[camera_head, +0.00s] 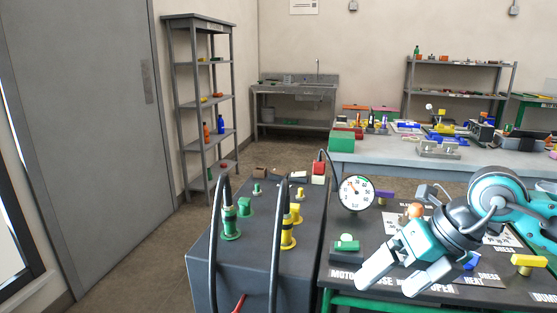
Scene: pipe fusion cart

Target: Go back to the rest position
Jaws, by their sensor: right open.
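My right gripper (394,281) is in the lower right of the head view, its arm coming in from the right. Its two pale fingers are apart with nothing between them, and they point down-left above the cart's labelled panel (340,301). The wrist hides part of the panel. My left gripper is not in view. A dark box (262,250) left of the panel carries a green fitting (231,224) and a yellow fitting (288,232), each with a black hose. A round gauge (356,192) stands between box and panel.
A green switch (346,244) sits left of the gripper, and a yellow-topped handle (528,263) right of it. An orange knob (415,210) is behind the gripper. A cluttered workbench (385,155) stands behind the cart. A shelf rack (203,100) stands left; floor between is clear.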

